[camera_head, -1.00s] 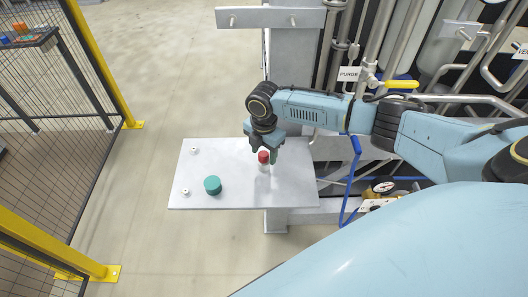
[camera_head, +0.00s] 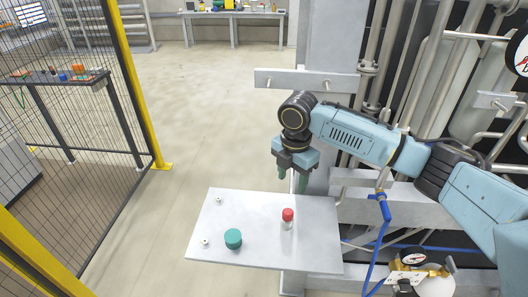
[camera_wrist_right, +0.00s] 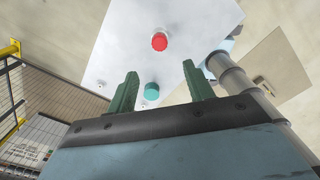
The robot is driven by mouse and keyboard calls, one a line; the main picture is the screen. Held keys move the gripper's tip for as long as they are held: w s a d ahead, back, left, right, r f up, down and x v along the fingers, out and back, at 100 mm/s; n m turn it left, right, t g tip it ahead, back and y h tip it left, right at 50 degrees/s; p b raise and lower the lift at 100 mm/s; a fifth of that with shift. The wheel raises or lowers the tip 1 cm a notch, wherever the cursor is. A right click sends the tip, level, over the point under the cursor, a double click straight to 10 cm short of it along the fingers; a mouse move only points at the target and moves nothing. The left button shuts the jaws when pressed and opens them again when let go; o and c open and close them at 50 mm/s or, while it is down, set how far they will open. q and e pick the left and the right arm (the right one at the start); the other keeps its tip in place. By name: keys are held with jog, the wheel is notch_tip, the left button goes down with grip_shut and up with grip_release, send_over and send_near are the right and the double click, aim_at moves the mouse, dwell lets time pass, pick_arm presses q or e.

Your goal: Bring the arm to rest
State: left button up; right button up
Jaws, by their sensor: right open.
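My right gripper (camera_head: 291,182) hangs from the light-blue right arm above the back edge of the grey shelf plate (camera_head: 262,254). It points down, open and empty, with green fingers. In the right wrist view its fingers (camera_wrist_right: 160,92) stand apart with nothing between them. A small white bottle with a red cap (camera_head: 288,216) stands upright on the plate, apart from the gripper; its red cap also shows in the right wrist view (camera_wrist_right: 159,41). A teal round cap (camera_head: 233,238) sits on the plate to the left. My left gripper is not in view.
Pipes and a frame (camera_head: 385,190) stand close behind the arm at the right. A gauge with brass fittings (camera_head: 415,258) and a blue hose (camera_head: 380,235) are at lower right. A yellow-posted mesh fence (camera_head: 140,90) stands at left. Open floor (camera_head: 215,110) lies between.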

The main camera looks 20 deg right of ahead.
jog(key=s+a+f+m+t+y, duration=0.1)
jog(key=s+a+f+m, duration=0.2)
jog(key=s+a+f, duration=0.3)
jog(key=s+a+f+m+t+y, duration=0.1)
jog(key=s+a+f+m+y, duration=0.2)
jog(key=s+a, duration=0.4)
jog(key=s+d+m+t+h, duration=0.2)
jog(key=s+d+m+h, duration=0.3)
jog(key=s+m, duration=0.8)
notch_tip(320, 180, down, 31)
jog(key=s+g+y+b, duration=0.1)
jog(key=s+g+b, duration=0.1)
jog(key=b, duration=0.5)
jog(key=s+d+f+b, duration=0.1)
jog(key=s+f+b, duration=0.2)
jog(key=s+f, duration=0.5)
jog(key=s+d+f+g+b, duration=0.1)
jog(key=s+d+f+b, duration=0.1)
jog(key=s+f, duration=0.6)
notch_tip(320, 180, down, 7)
jog(key=shift+s+d+f+b, duration=0.1)
jog(key=shift+s+d+b, duration=0.2)
jog(key=shift+b, duration=0.5)
